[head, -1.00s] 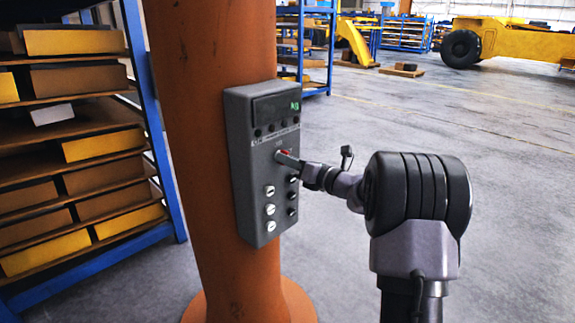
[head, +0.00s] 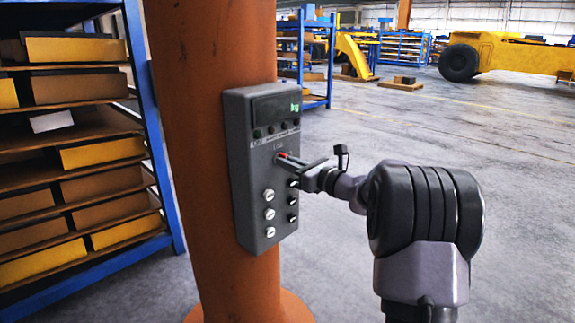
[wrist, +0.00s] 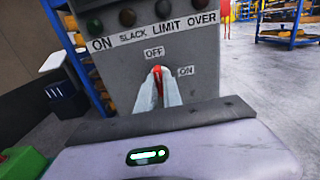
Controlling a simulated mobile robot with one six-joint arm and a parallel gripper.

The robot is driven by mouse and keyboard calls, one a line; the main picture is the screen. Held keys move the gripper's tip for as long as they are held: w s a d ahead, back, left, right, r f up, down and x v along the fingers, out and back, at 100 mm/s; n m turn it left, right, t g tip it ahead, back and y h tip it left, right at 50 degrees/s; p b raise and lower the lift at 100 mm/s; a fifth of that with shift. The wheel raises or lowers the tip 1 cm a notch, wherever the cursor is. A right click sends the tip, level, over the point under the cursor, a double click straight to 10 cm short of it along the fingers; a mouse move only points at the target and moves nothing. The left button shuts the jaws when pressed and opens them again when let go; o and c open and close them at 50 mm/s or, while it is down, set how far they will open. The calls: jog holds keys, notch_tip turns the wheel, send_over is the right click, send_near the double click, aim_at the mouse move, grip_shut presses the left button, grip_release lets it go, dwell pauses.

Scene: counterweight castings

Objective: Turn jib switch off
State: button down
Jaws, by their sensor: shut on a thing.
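The grey control box (head: 240,150) is fixed to the orange column. Its jib switch has a red lever (wrist: 157,69), which also shows in the head view (head: 282,155). My gripper (wrist: 158,84) is shut on this lever, one pale finger on either side. In the wrist view the red part shows just below the OFF label (wrist: 153,53) and left of the ON label (wrist: 186,71). The lever's base is hidden by the fingers. In the head view my gripper (head: 290,160) reaches the box from the right.
White knobs (head: 269,213) and dark knobs (head: 292,201) sit below the switch. Indicator lamps (wrist: 127,17) are above it. A blue-framed shelf (head: 150,150) with boxes stands left of the orange column (head: 195,130). Open floor (head: 500,135) lies to the right.

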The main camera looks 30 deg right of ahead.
jog(key=c, duration=1.5)
grip_release()
jog(key=shift+s, duration=0.1)
jog(key=p+v, duration=0.2)
jog(key=v, duration=1.5)
jog(key=shift+s+p, duration=0.15)
jog(key=shift+p, duration=0.25)
